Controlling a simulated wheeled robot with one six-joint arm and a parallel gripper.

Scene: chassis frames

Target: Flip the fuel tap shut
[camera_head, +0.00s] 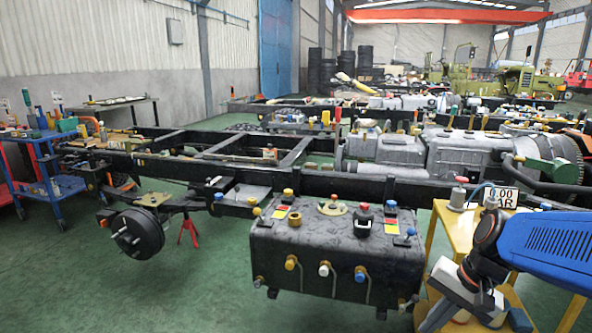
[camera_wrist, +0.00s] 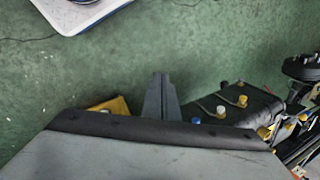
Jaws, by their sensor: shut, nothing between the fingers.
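A black fuel tank (camera_head: 280,247) hangs beside the chassis rail, in the lower middle of the head view. Which one is the fuel tap I cannot tell. The tank also shows in the wrist view (camera_wrist: 262,108), right of my gripper, with small coloured knobs along it. My gripper (camera_wrist: 160,80) is shut and empty, pointing at green floor, apart from the tank. In the head view my blue arm is at the lower right.
A yellow stand (camera_head: 455,235) is right of the tank, close to my arm. A wheel drum (camera_head: 136,233) and a red jack stand (camera_head: 188,232) are left of it. A blue trolley (camera_head: 45,165) stands far left. Green floor in front of the tank is clear.

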